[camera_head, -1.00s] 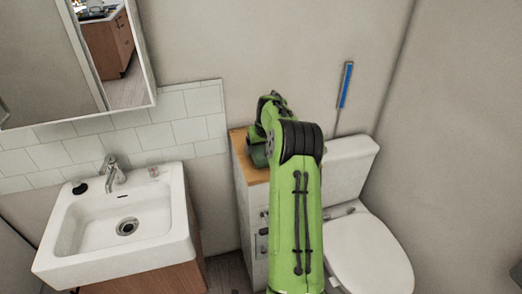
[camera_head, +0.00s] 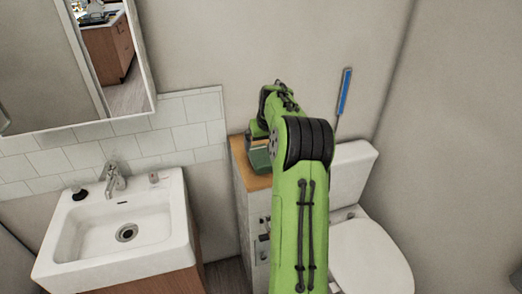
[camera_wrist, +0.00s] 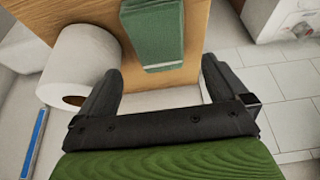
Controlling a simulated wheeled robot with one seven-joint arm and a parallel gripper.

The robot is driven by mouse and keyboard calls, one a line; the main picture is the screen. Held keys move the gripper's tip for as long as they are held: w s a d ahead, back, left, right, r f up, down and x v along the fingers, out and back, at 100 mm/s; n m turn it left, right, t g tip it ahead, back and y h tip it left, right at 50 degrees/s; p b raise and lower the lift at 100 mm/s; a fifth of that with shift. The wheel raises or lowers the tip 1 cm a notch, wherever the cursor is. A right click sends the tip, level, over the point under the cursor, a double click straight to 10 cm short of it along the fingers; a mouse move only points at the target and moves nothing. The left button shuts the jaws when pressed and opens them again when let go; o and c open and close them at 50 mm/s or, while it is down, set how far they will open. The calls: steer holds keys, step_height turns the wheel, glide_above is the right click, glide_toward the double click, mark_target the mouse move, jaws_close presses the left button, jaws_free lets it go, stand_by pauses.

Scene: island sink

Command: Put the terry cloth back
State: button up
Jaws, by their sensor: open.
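The terry cloth (camera_wrist: 153,32) is a folded dark green piece with a pale strip along its near edge. In the wrist view it lies at the top middle, over the wooden cabinet top (camera_wrist: 192,62). My gripper (camera_wrist: 160,68) is open and empty, its black fingers spread wide on either side of the cloth's near end. The cloth's far end is cut off by the frame. In the head view, my green arm hides most of the cabinet top (camera_head: 238,146), and a dark green patch shows just left of the arm's elbow.
A white paper roll (camera_wrist: 84,62) stands close beside my gripper's left finger. A blue-handled stick (camera_head: 344,92) leans by the wall behind the toilet (camera_head: 372,255). A sink (camera_head: 75,235) with a tap is left of the cabinet. A mirror cabinet (camera_head: 140,60) hangs above.

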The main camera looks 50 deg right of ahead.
steer(key=v, duration=0.4)
steer(key=shift+s+a+r, duration=0.1)
steer(key=shift+a+r, duration=0.05)
steer(key=shift+r, duration=0.1)
steer(key=s+a+r+n, duration=0.1)
steer(key=s+a+r, duration=0.15)
steer(key=a, duration=0.55)
steer(key=s+a+r+n, duration=0.1)
steer(key=a+r, duration=0.2)
steer(key=a, duration=0.5)
steer(key=s+a+r+n, duration=0.1)
steer(key=s+a+r, duration=0.15)
steer(key=a, duration=0.55)
steer(key=s+a+f+n+y, duration=0.1)
steer(key=s+a+f, duration=0.1)
steer(key=s+a, duration=0.4)
steer(key=s+a+f+n+t+y, duration=0.1)
steer(key=s+a+f, duration=0.1)
steer(key=s+a, duration=0.4)
steer(key=s, duration=0.5)
steer(key=shift+s+f+n+t, duration=0.3)
steer(key=shift+n, duration=0.1)
steer(key=shift+a, duration=0.15)
